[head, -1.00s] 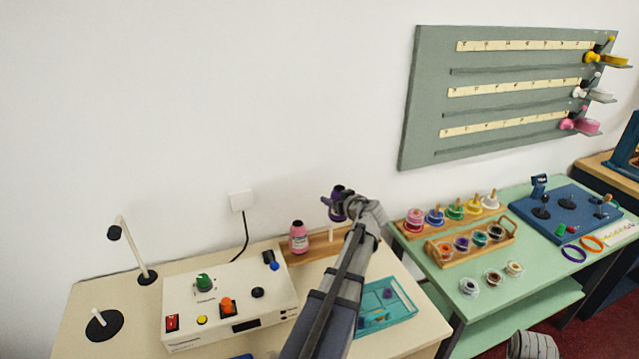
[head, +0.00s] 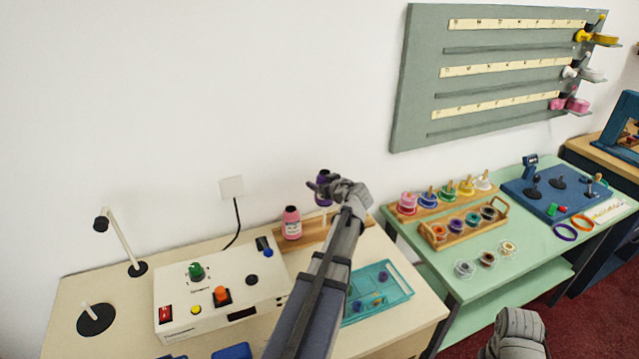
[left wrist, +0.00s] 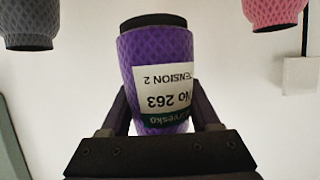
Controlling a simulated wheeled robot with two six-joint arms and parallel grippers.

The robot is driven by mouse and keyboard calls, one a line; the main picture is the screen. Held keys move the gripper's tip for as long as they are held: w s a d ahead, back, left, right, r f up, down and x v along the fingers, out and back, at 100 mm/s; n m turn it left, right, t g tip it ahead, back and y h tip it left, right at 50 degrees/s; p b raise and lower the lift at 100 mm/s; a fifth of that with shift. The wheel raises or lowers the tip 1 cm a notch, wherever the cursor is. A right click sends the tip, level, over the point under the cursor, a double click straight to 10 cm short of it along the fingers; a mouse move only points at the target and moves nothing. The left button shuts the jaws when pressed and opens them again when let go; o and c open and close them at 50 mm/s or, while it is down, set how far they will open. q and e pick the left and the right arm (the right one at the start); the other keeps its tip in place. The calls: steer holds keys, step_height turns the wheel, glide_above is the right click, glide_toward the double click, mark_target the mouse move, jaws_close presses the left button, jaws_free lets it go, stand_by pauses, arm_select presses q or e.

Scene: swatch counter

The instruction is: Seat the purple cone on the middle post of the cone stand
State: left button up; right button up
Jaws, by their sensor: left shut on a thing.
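The purple cone (head: 323,190) is a thread cone with a white label and dark end; it fills the middle of the left wrist view (left wrist: 158,65). My left gripper (head: 326,190) is shut on it, one finger on each side. The cone is over the wooden cone stand (head: 308,236) at the table's back. A pale post (head: 325,214) shows just under the cone; I cannot tell whether they touch. A pink cone (head: 291,224) stands on the stand's left end.
A control box (head: 215,297) with knobs stands left of my left arm. A teal tray (head: 407,292) with small pieces lies right of it. A green table (head: 425,262) with spools stands further right. The wall is close behind the stand.

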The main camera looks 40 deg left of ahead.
mark_target(324, 210)
arm_select(q)
steer(key=shift+f+b, duration=0.9)
steer(key=shift+f, duration=0.4)
steer(key=shift+f+b, duration=0.55)
steer(key=shift+b, duration=0.25)
steer(key=shift+f+b, duration=0.35)
steer(key=shift+f, duration=0.05)
steer(key=shift+f+b, duration=2.7)
steer(key=shift+b, duration=0.05)
steer(key=o, duration=1.5)
steer(key=shift+o, duration=0.2)
steer(key=shift+d, duration=0.1)
